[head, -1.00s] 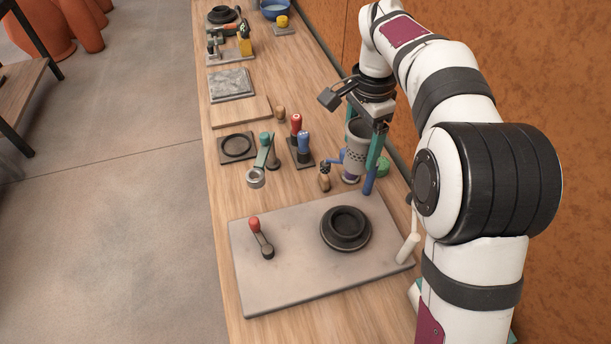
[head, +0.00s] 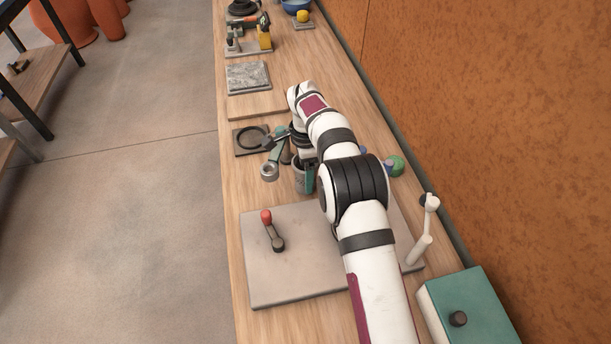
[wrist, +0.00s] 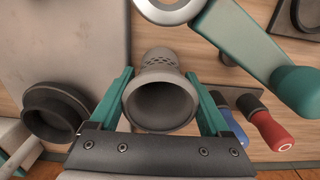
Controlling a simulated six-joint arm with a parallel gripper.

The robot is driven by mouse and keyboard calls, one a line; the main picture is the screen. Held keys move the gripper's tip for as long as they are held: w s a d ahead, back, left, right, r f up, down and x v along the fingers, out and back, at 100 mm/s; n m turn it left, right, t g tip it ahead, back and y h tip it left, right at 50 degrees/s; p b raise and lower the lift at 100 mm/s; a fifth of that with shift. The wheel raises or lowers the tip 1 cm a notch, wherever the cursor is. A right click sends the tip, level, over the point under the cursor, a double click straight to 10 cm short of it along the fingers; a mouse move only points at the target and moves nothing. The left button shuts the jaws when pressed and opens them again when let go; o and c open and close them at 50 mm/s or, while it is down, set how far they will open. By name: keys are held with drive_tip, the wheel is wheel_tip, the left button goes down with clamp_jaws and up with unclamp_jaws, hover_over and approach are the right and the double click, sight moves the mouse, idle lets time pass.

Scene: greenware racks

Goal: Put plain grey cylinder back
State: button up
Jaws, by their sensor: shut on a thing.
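My gripper (wrist: 159,78) is shut on a grey cylinder (wrist: 158,62), with a teal finger on each side of it. The cylinder is hollow, with a flared open end facing the wrist camera. It has a band of small dark dots or holes, so it does not look fully plain. In the head view the cylinder (head: 300,183) is held upright just beyond the grey board, partly hidden by my arm. I cannot tell whether its base touches the table. A dark square plate with a round ring (head: 248,141) stands farther back, left of the gripper.
A ring-ended tool with a teal handle (wrist: 240,42) lies close to the cylinder. Red (wrist: 272,131) and blue (wrist: 229,119) handles stand nearby. The grey board (head: 300,275) holds a red-knobbed crank (head: 272,231). A wooden board (head: 255,106) lies behind.

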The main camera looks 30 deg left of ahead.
drive_tip(key=shift+f, duration=0.75)
drive_tip(key=o, duration=1.6)
drive_tip(key=shift+f, duration=0.1)
drive_tip(key=shift+c, duration=0.2)
wheel_tip(320, 180, up, 12)
drive_tip(key=shift+r, duration=0.15)
drive_tip(key=s+d+r+n, duration=0.1)
drive_tip(key=s+d+r, duration=0.1)
drive_tip(key=d+r, duration=0.6)
drive_tip(key=s+d+r, duration=0.2)
drive_tip(key=d+r, duration=0.1)
drive_tip(key=d, duration=0.9)
drive_tip(key=s+d+n+y, duration=0.1)
drive_tip(key=s+d, duration=1)
drive_tip(key=s, duration=0.1)
drive_tip(key=s+d+f, duration=0.1)
drive_tip(key=s+f, duration=0.1)
drive_tip(key=s, duration=0.3)
drive_tip(key=s+d+f+n, duration=0.1)
drive_tip(key=s+d+f, duration=0.1)
drive_tip(key=s, duration=0.4)
drive_tip(key=shift+s+d+f+y, duration=0.15)
drive_tip(key=shift+s+f+y, duration=0.1)
drive_tip(key=shift+y, duration=0.15)
